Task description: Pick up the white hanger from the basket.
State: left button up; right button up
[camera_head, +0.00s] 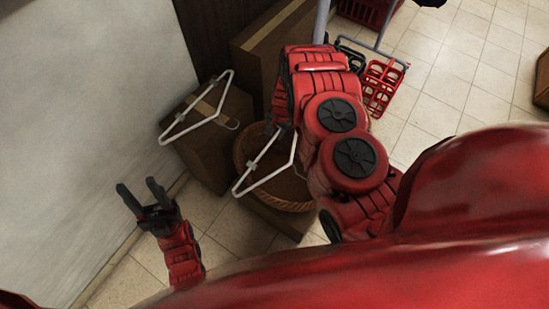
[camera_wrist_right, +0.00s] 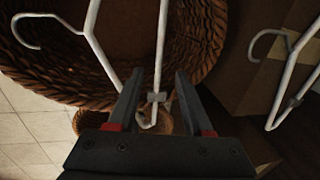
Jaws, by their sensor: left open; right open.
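A white hanger (camera_head: 264,179) lies across the round woven basket (camera_head: 285,204) in the head view, with one corner reaching past the rim. In the right wrist view the hanger (camera_wrist_right: 161,50) has a corner with a small grey clip between my right gripper's (camera_wrist_right: 160,78) open fingers or just beyond them; contact cannot be told. The basket's rim (camera_wrist_right: 205,50) curves behind. In the head view my right gripper is mostly hidden by its own arm. My left gripper (camera_head: 147,193) is open and empty, left of the basket.
A second white hanger (camera_head: 163,139) lies on a brown cardboard box (camera_head: 200,160) left of the basket; it also shows at the right in the wrist view (camera_wrist_right: 293,75). A larger box (camera_head: 250,60) stands behind. A red crate (camera_head: 380,88) stands on the tiled floor. A pale wall borders the left.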

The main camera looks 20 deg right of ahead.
aim_at(269, 143)
jog(key=f, duration=0.2)
jog(key=a+f, duration=0.1)
jog(key=f, duration=0.4)
jog(key=shift+a, duration=0.3)
jog(key=shift+r, duration=0.1)
jog(key=shift+w, duration=0.1)
grip_shut()
